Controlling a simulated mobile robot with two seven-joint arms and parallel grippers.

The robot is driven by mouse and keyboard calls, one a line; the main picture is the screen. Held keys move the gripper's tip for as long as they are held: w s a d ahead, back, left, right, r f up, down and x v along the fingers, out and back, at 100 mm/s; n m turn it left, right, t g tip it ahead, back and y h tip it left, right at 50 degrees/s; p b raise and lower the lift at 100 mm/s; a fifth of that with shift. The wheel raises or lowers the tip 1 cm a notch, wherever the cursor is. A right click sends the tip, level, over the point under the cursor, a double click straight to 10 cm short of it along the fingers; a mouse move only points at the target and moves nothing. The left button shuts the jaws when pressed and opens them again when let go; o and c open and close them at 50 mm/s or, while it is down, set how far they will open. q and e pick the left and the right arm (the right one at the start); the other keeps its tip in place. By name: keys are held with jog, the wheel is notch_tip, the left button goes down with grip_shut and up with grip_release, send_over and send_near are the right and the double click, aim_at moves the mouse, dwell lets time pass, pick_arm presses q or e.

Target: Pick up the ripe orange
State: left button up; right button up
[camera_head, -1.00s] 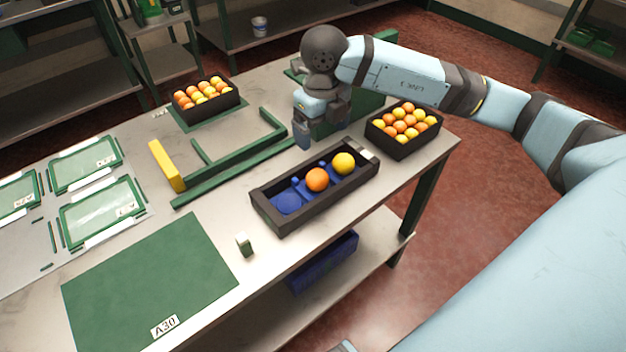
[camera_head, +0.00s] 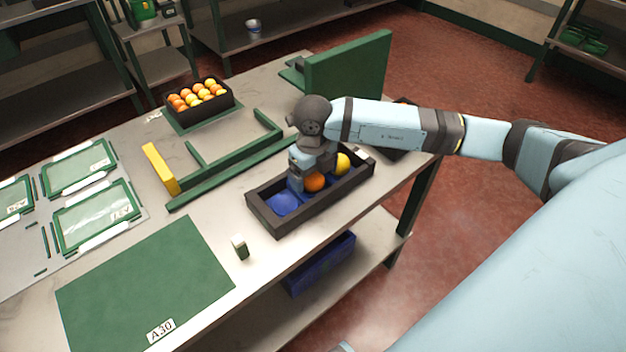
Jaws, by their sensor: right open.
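The ripe orange (camera_head: 315,183) sits in a middle compartment of a long dark tray (camera_head: 262,213) with blue cups, near the table's right front edge. A yellow fruit (camera_head: 343,163) lies in the tray to its right. My right gripper (camera_head: 299,184) is open, pointing down over the tray at the orange's left side. One finger partly covers the orange; I cannot tell if it touches. My left gripper is not in view.
A dark crate of oranges and yellow fruit (camera_head: 199,94) stands at the back. Another crate (camera_head: 405,150) is mostly hidden behind my right arm. Green rails (camera_head: 235,172), a yellow block (camera_head: 161,168) and an upright green panel (camera_head: 349,65) stand nearby. The green mat (camera_head: 145,285) is bare.

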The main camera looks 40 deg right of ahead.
jog(key=shift+f, duration=0.15)
jog(key=shift+c, duration=0.5)
jog(key=c, duration=0.7)
jog(key=shift+c, duration=1.2)
